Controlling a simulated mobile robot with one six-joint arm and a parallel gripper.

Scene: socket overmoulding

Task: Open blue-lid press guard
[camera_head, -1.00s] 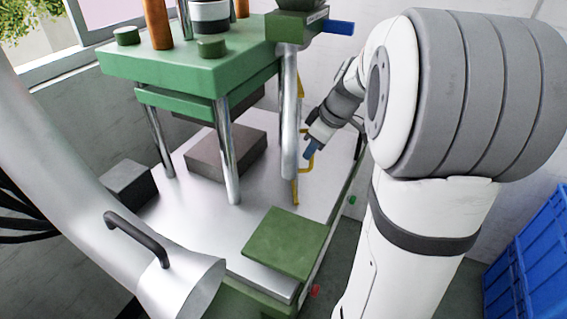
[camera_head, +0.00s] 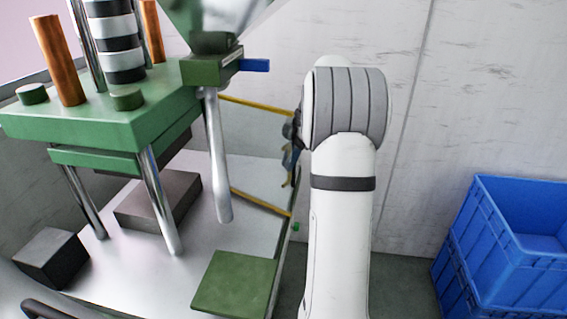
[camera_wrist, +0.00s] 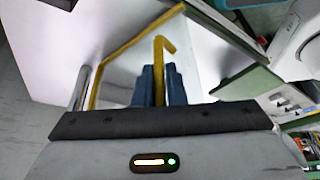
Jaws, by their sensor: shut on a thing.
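The press guard, a clear panel with a yellow frame (camera_head: 258,105), stands on the right side of the green press (camera_head: 120,112). In the head view its upper and lower yellow bars run to the right, toward my arm. My gripper (camera_head: 289,165) is at its outer edge, partly hidden by my arm. In the wrist view, the blue fingers of my gripper (camera_wrist: 160,86) are shut on the upright yellow guard handle (camera_wrist: 159,65). The yellow frame also shows left of the fingers (camera_wrist: 97,82). The outer end of the guard is partly hidden.
A blue block (camera_head: 256,65) sticks out beside the hopper above the guard. A green plate (camera_head: 235,283) lies at the front of the press table (camera_head: 205,245). Blue crates (camera_head: 500,235) stand on the right. A wall is behind my arm.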

